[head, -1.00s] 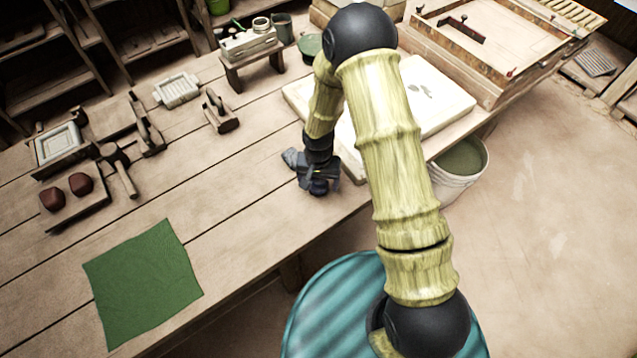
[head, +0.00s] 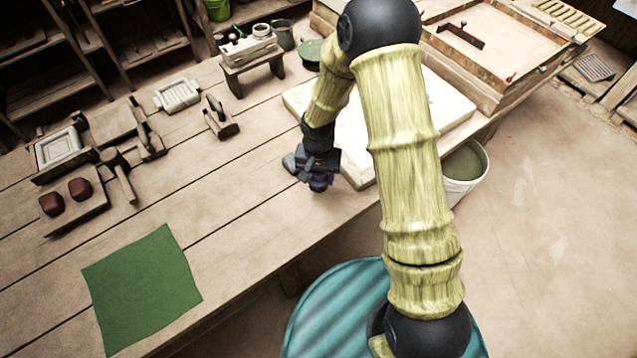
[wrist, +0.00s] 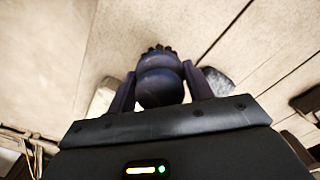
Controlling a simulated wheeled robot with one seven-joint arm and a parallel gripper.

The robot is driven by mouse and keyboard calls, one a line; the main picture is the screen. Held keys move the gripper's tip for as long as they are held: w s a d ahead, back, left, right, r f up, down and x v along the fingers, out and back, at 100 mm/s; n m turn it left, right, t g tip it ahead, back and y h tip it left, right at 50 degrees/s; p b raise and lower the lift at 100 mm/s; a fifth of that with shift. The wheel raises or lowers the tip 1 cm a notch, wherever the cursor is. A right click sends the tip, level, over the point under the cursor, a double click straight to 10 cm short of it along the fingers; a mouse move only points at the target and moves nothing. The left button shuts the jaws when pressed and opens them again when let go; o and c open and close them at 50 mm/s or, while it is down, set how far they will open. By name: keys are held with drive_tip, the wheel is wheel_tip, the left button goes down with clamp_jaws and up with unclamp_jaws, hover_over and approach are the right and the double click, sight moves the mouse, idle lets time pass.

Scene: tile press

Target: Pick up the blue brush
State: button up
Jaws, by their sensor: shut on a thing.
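The blue brush (wrist: 160,82) shows in the wrist view as a dark blue, rounded body with dark bristle-like tips at its far end. It sits between the two fingers of my gripper (wrist: 160,92), which is shut on it. In the head view my gripper (head: 318,172) hangs over the near edge of the wooden table, left of the pale slab. The brush is small and dark there and hard to tell from the fingers. I cannot tell how far it is above the tabletop.
A grey lump (head: 290,162) lies just left of my gripper. A pale slab (head: 452,105) is to the right, with a bucket (head: 466,170) beyond the table edge. A green cloth (head: 142,288), a mallet (head: 120,172) and tools lie left. The tabletop between is clear.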

wheel_tip(320, 180, up, 4)
drive_tip(key=shift+r, duration=0.25)
idle(0.4)
drive_tip(key=o, duration=0.3)
drive_tip(key=shift+c, duration=0.5)
drive_tip(key=shift+w+d+r+p, duration=0.15)
drive_tip(key=shift+r+p, duration=0.1)
drive_tip(key=shift+p, duration=0.15)
drive_tip(key=w+d+r+n+p, duration=0.2)
drive_tip(key=d+r+p, duration=0.8)
drive_tip(key=p, duration=1.1)
drive_tip(key=d, duration=0.3)
drive_tip(key=shift+d, duration=0.15)
